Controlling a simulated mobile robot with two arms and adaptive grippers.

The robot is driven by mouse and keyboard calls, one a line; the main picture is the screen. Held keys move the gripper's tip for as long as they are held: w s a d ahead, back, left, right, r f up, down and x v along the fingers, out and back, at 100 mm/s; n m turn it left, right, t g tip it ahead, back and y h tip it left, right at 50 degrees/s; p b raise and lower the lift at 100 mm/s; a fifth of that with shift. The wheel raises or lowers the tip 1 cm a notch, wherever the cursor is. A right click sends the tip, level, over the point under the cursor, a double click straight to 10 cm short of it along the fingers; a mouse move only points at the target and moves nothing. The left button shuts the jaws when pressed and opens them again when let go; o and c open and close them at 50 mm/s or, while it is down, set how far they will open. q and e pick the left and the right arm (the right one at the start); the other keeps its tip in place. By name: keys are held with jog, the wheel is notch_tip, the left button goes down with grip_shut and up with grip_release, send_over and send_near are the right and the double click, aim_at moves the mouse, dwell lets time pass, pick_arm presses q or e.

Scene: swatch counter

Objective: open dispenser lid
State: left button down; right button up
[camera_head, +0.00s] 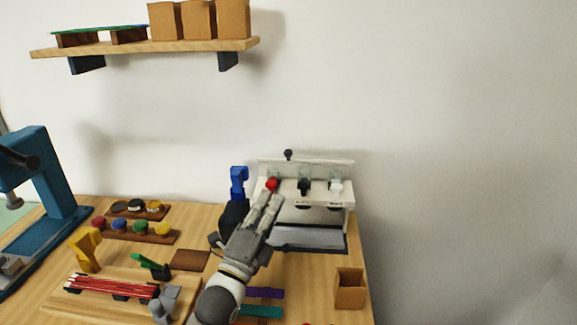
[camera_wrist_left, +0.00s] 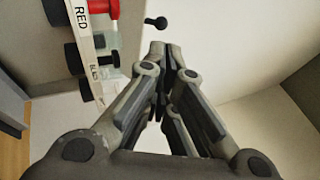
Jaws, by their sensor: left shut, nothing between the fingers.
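The white dispenser (camera_head: 325,217) stands at the back right of the table, with red, black and white knobs along its front. A pale strip (camera_head: 325,162), perhaps the lid, runs along its top back edge, with a small black knob (camera_head: 288,154) above it; I cannot tell how far open the lid is. My left gripper (camera_head: 272,197) is shut and empty, in front of the dispenser's left end near the red knob (camera_head: 271,184). In the left wrist view the fingers (camera_wrist_left: 166,50) point towards the black knob (camera_wrist_left: 157,23), apart from it. My right gripper is out of view.
A blue clamp-like tool (camera_head: 238,182) stands left of the dispenser. A grey tray (camera_head: 308,238) lies below its front. An open wooden box (camera_head: 350,287) sits at the right edge. Racks of coloured pots (camera_head: 136,231) and a blue press (camera_head: 45,190) are left.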

pick_arm(q)
jog(key=p+x, duration=0.2)
jog(key=x, duration=0.7)
jog(key=shift+w+d+r, duration=0.1)
jog(key=shift+w, duration=0.25)
jog(key=shift+w+d+r, duration=0.1)
jog(key=shift+w, duration=0.1)
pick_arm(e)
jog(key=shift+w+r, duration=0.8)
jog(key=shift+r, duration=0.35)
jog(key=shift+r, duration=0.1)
